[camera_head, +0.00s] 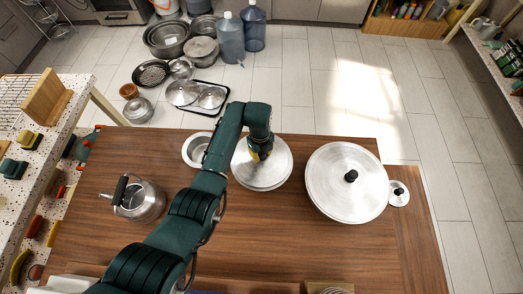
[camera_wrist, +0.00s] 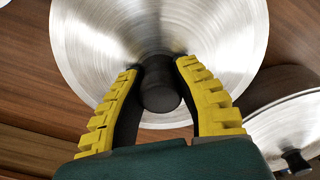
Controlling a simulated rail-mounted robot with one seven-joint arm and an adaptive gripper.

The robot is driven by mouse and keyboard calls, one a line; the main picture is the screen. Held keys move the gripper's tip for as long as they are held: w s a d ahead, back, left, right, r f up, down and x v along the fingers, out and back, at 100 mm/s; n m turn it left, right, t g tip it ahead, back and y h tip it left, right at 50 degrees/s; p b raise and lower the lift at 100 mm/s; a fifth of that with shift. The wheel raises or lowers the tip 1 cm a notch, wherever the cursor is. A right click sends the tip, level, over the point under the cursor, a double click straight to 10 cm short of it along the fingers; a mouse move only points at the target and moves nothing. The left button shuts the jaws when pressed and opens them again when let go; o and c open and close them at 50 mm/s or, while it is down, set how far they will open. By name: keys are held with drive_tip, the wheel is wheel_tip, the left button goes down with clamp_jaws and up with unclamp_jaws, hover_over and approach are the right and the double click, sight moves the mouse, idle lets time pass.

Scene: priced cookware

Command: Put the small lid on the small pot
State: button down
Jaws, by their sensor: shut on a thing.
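My gripper (camera_wrist: 160,85) is shut on the black knob (camera_wrist: 161,95) of a round silver lid (camera_wrist: 90,40). In the head view this mid-sized lid (camera_head: 279,165) is near the middle of the table's far side; a second rim shows along its near edge, but I cannot tell what is beneath. A small open silver pot (camera_head: 188,152) stands just left of it, partly hidden by my arm. A much smaller lid (camera_head: 399,200) with a black knob is at the table's right, beside a large lid (camera_head: 330,200).
A metal kettle (camera_head: 145,204) stands on the left of the wooden table (camera_head: 270,235). The large lid closely flanks the held one on the right. The table's near middle is clear. Pots, pans and water jugs (camera_head: 230,42) stand on the floor beyond.

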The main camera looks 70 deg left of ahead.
drive_tip(key=shift+f, duration=0.1)
idle(0.5)
drive_tip(key=shift+f+b, duration=0.55)
drive_tip(key=shift+f, duration=0.15)
drive_tip(key=shift+f, duration=0.25)
idle(1.0)
drive_tip(key=shift+c, duration=0.6)
unclamp_jaws()
drive_tip(key=shift+r, duration=0.1)
drive_tip(key=r, duration=1.2)
drive_tip(key=shift+a, duration=0.35)
drive_tip(key=shift+s+f, duration=0.1)
